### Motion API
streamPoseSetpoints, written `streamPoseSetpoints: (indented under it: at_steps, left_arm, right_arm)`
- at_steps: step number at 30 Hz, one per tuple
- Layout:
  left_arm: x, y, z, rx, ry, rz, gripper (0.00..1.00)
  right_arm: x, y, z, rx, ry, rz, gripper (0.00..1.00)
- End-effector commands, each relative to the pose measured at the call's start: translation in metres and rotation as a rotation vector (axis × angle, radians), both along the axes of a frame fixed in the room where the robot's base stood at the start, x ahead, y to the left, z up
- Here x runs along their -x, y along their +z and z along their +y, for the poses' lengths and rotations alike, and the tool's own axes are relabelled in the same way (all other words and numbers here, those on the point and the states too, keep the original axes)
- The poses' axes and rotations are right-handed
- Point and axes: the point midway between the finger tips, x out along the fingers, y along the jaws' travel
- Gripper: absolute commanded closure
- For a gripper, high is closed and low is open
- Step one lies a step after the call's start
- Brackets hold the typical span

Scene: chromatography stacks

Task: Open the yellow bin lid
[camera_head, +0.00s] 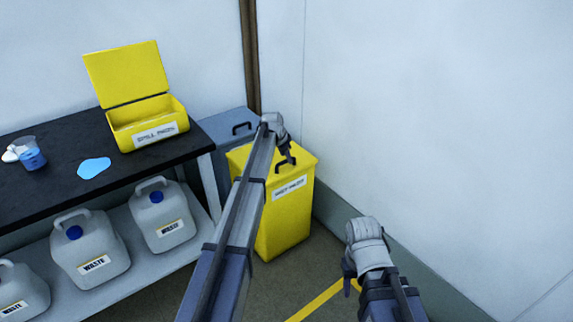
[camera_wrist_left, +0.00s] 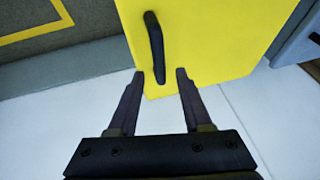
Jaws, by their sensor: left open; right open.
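The yellow bin (camera_head: 285,222) with a white label stands on the floor at the right end of the bench. Its yellow lid (camera_head: 303,158) lies flat and closed on top, with a dark bar handle. My left gripper (camera_head: 287,158) is over the lid at the handle and partly hides it. In the left wrist view, the open left gripper (camera_wrist_left: 160,72) has the near end of the dark handle (camera_wrist_left: 154,45) between its fingertips, not clamped. My right gripper (camera_head: 349,282) is open and empty, low over the floor to the right of the bin.
A grey bin (camera_head: 228,124) with a dark handle stands behind the yellow bin. The black bench (camera_head: 50,160) at left holds an open yellow spill box (camera_head: 150,122), a beaker (camera_head: 33,155) and a blue puddle (camera_head: 94,167). Waste jugs (camera_head: 90,250) fill the shelf below. A wall rises at right.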

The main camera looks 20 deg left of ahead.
Motion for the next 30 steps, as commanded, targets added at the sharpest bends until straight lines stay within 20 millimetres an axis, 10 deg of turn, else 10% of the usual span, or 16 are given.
streamPoseSetpoints:
  at_steps: [13, 30]
  left_arm:
    - [-0.0073, -0.0156, -0.0018, 0.000, 0.000, 0.000, 0.50]
    - [-0.0073, -0.0157, -0.0018, 0.000, 0.000, 0.000, 1.00]
  right_arm:
    - [-0.0003, -0.0155, -0.0007, 0.003, 0.001, -0.001, 0.50]
    - [-0.0003, -0.0156, -0.0007, 0.003, 0.001, -0.001, 0.50]
